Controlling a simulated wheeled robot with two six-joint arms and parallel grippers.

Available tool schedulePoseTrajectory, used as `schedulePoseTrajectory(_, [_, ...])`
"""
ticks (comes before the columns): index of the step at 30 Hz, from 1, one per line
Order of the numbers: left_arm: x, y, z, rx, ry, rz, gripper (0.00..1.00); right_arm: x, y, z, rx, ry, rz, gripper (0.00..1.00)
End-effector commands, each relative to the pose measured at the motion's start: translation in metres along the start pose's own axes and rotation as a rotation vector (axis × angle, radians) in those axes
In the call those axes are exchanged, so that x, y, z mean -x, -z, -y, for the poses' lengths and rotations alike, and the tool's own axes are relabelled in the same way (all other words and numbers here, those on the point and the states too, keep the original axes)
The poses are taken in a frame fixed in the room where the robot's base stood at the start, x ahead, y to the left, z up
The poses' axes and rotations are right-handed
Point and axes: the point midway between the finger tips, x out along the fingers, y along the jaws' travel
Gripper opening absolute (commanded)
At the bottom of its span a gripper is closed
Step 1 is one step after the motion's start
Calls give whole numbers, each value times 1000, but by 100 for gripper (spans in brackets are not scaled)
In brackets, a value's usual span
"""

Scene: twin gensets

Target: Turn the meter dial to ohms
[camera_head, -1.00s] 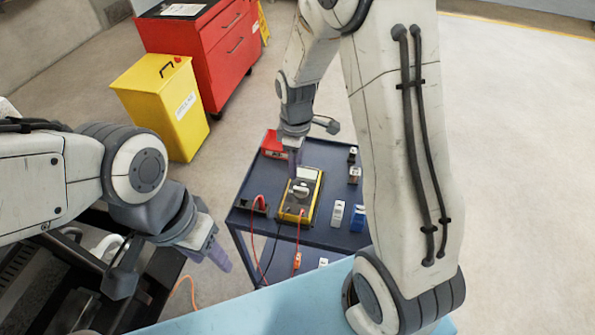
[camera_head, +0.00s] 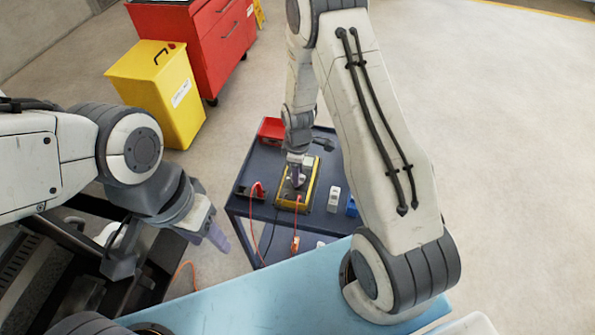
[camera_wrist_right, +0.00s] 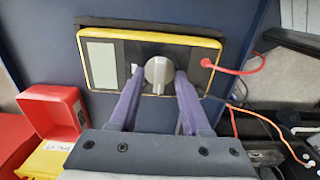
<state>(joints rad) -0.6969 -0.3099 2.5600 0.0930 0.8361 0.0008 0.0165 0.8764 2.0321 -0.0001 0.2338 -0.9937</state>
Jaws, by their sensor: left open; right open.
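The yellow-edged meter (camera_head: 297,184) lies on the dark blue cart top, under my right gripper (camera_head: 297,180). In the right wrist view the meter (camera_wrist_right: 106,68) shows its pale display at the left and a round grey dial (camera_wrist_right: 158,72) near its middle. My right gripper (camera_wrist_right: 156,80) is open, with one purple finger on each side of the dial's lower part. I cannot tell whether the fingers touch it. The dial's setting is not readable. My left gripper (camera_head: 217,238) is open and empty, left of the cart.
A red lead (camera_wrist_right: 240,68) plugs into the meter's right side. A red open box (camera_head: 271,130) sits at the cart's back left. White (camera_head: 334,198) and blue (camera_head: 351,206) items stand right of the meter. A yellow bin (camera_head: 160,95) and red cabinet (camera_head: 205,40) stand behind.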

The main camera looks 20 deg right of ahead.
Motion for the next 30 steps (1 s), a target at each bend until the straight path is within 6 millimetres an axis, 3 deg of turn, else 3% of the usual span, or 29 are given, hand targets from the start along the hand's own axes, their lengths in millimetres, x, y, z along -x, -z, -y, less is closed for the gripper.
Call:
schedulePoseTrajectory(5, [0, 0, 0, 0, 0, 0, 50, 0, 0, 0, 0, -1, 0, 48])
schedulePoseTrajectory(9, [0, 0, 0, 0, 0, 0, 50, 0, 0, 0, 0, -1, 0, 0])
schedulePoseTrajectory(20, [-1, 0, 0, 0, 0, 0, 50, 0, 0, 0, -24, -1, -1, 0])
schedulePoseTrajectory(30, [-5, 0, 0, 0, 0, 0, 50, 0, 0, -1, -218, -2, -2, 0])
